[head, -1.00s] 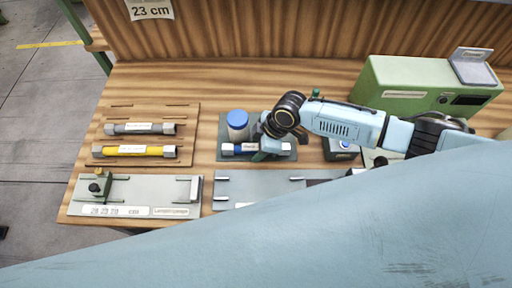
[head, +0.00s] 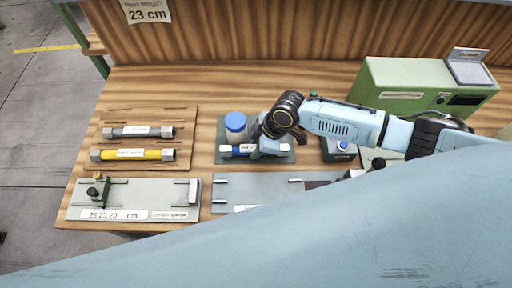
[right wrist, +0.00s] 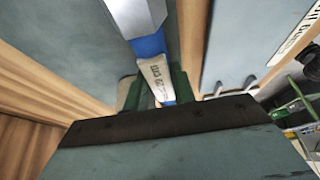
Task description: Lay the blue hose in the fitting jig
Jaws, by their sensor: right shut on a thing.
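The blue hose (head: 236,151) has grey metal end fittings and a white label. In the head view it lies at a dark green mat, beside a blue-capped jar. My right gripper (head: 267,147) is at the hose from the right, and its arm hides part of it. In the right wrist view the hose (right wrist: 151,47) runs between the green fingers (right wrist: 157,92), which are shut on it at the label. A grey plate with metal pegs (head: 253,189), seemingly the fitting jig, lies in front; my arm covers part of it. My left gripper is not in view.
A wooden rack (head: 120,122) holds a grey hose (head: 115,132) and a yellow hose (head: 125,154) at left. The length gauge (head: 150,190) lies in front of it. The jar (head: 236,128) stands close behind the blue hose. A green machine (head: 390,75) stands back right.

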